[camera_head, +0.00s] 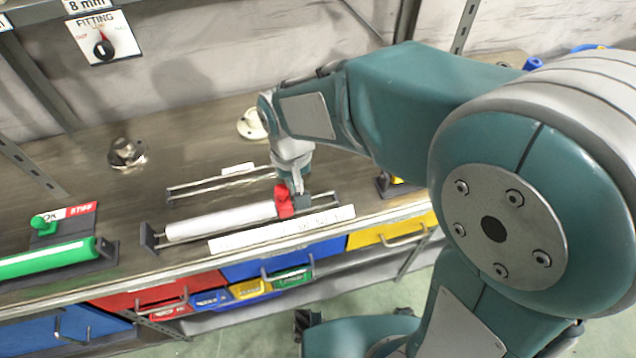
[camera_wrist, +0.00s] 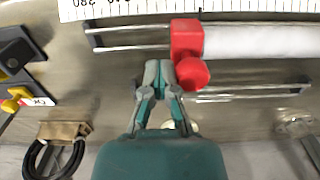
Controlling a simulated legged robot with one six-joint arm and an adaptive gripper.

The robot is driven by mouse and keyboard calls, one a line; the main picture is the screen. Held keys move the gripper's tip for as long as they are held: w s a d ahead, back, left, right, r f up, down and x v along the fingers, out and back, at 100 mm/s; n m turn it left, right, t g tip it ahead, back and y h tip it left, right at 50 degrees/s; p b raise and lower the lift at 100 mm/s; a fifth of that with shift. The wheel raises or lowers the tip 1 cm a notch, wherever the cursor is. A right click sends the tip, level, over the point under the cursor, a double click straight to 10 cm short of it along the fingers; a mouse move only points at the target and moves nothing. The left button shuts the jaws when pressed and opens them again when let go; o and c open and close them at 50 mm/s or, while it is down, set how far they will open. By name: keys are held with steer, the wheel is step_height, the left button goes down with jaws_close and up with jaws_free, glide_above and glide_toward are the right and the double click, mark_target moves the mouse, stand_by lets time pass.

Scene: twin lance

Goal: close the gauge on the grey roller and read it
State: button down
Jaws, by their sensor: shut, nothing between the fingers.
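The gauge is a pair of metal rails with a red sliding jaw (camera_head: 283,201) and a dark end block (camera_head: 149,238). The pale grey roller (camera_head: 220,221) lies between them, its right end at or very near the red jaw. The red jaw (camera_wrist: 186,38) and its round knob (camera_wrist: 192,74) also show in the wrist view, with the roller (camera_wrist: 260,41) to their right. My gripper (camera_head: 298,190) is shut and empty, just right of the jaw. In the wrist view its fingertips (camera_wrist: 159,70) are beside the knob; contact is unclear. The white scale (camera_head: 282,230) runs along the front, its reading illegible.
A green roller (camera_head: 48,259) in a dark holder with a STIFF card stands left. A metal flange (camera_head: 126,152) and a pale flange (camera_head: 251,124) stand behind. A FITTING dial (camera_head: 103,48) hangs at upper left. Coloured drawers are below the bench edge.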

mark_target(278, 189)
steer(key=shift+s+a, duration=0.2)
steer(key=shift+a, duration=0.55)
steer(key=shift+s+a, duration=0.2)
steer(key=shift+a, duration=0.65)
steer(key=shift+s+a, duration=0.1)
steer(key=shift+a, duration=0.15)
steer(key=shift+d, duration=0.25)
steer(key=shift+w+d, duration=0.3)
steer(key=shift+d, duration=0.45)
steer(key=shift+r, duration=0.1)
